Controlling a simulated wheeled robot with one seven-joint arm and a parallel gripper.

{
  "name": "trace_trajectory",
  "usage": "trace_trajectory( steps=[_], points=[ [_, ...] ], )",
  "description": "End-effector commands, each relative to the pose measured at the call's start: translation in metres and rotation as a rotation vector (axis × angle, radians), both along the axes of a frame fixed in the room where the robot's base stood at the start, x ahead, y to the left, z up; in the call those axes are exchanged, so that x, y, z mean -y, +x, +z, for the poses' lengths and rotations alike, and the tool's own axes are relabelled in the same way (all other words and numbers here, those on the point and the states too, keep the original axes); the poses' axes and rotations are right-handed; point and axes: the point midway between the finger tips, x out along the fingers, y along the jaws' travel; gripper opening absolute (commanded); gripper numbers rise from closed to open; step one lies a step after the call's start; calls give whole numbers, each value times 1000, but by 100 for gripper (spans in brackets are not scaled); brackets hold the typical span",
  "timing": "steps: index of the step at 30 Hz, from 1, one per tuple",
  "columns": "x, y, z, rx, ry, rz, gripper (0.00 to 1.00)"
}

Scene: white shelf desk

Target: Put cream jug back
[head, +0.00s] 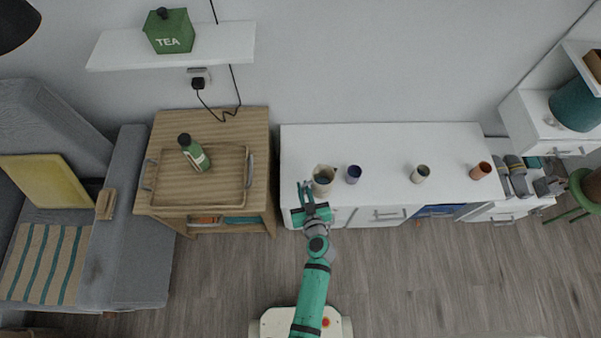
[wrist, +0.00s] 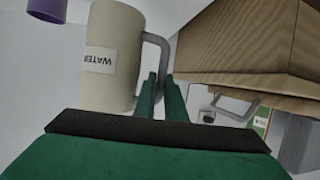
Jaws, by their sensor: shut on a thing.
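The cream jug (head: 323,176) is at the front left of the white desk (head: 390,150), its mouth facing up. In the wrist view the jug (wrist: 110,50) shows a white label reading WATER, turned upside down in the picture, and a grey handle. My gripper (head: 304,190) is at the jug's left side. In the wrist view my gripper (wrist: 163,88) has its green fingers closed on the jug's handle. I cannot tell whether the jug's base touches the desk top.
A beige cup (head: 420,173) and a terracotta cup (head: 480,171) stand farther right. The wooden side table (head: 258,125), left of the desk, bears a tray (head: 215,195) with a green bottle (head: 194,153).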

Motion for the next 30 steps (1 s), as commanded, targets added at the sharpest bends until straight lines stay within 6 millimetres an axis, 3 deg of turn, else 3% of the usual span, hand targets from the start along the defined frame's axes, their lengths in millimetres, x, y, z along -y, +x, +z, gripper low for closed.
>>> trace_trajectory(
  steps=[12, 18, 23, 30],
  points=[
    [6, -29, 37, 5, -4, 316, 0],
    [4, -35, 50, 3, -2, 390, 0],
    [-5, -18, 43, 3, -1, 399, 0],
    [-28, 27, 20, 2, -1, 397, 0]
  ],
)
